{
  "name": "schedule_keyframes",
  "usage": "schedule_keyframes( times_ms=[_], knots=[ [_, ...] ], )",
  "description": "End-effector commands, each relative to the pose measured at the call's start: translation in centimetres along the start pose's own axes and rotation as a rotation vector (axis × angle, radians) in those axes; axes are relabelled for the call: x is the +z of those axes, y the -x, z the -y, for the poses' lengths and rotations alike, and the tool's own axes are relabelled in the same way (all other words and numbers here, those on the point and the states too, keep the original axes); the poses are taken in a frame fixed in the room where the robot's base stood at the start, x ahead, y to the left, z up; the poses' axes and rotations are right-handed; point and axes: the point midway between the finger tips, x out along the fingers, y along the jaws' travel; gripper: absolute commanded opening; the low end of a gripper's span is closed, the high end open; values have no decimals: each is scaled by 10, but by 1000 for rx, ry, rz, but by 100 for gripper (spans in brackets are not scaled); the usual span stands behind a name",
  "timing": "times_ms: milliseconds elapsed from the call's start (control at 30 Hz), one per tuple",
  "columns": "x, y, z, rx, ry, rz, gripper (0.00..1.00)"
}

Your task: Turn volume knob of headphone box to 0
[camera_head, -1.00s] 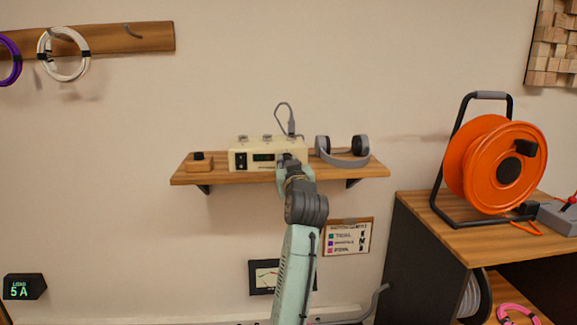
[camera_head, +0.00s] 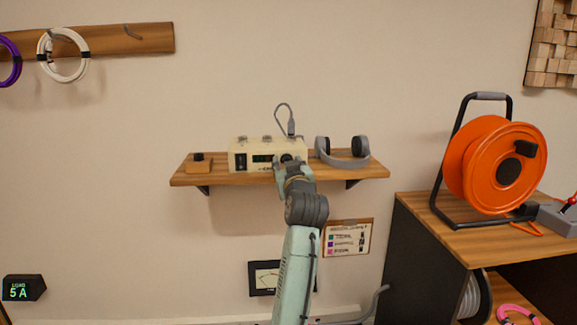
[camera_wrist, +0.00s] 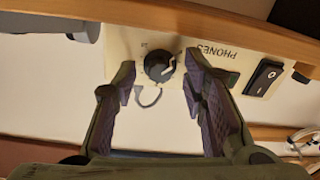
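The cream headphone box (camera_head: 240,146) stands on the wall shelf (camera_head: 215,178). Its front has a small green display (camera_head: 262,158), a dark switch at the left and a black volume knob (camera_head: 287,158) at the right. In the wrist view, where the box's panel (camera_wrist: 215,60) appears upside down with "PHONES" on it, the knob (camera_wrist: 160,66) has a pale pointer mark. My gripper (camera_wrist: 158,70) is open, one finger on each side of the knob, with gaps showing. In the head view my gripper (camera_head: 279,166) is at the box's front, just below the knob. The display's reading is too small to tell.
Grey headphones (camera_head: 343,152) lie on the shelf right of the box. A small wooden block with a black top (camera_head: 198,164) stands at the left. A cable (camera_head: 290,125) rises behind the box. An orange cable reel (camera_head: 490,165) stands on the right table.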

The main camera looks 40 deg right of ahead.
Motion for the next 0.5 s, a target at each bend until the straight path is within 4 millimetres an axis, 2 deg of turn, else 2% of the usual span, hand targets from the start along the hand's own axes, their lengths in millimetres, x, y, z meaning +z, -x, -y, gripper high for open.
schedule_keyframes(
  times_ms=[267, 367, 500],
  knots=[
    [0, 2, 0, 0, 0, -1, 39],
    [0, 11, 0, 1, 0, -2, 39],
    [0, 37, -1, 2, 1, -3, 39]
  ],
)
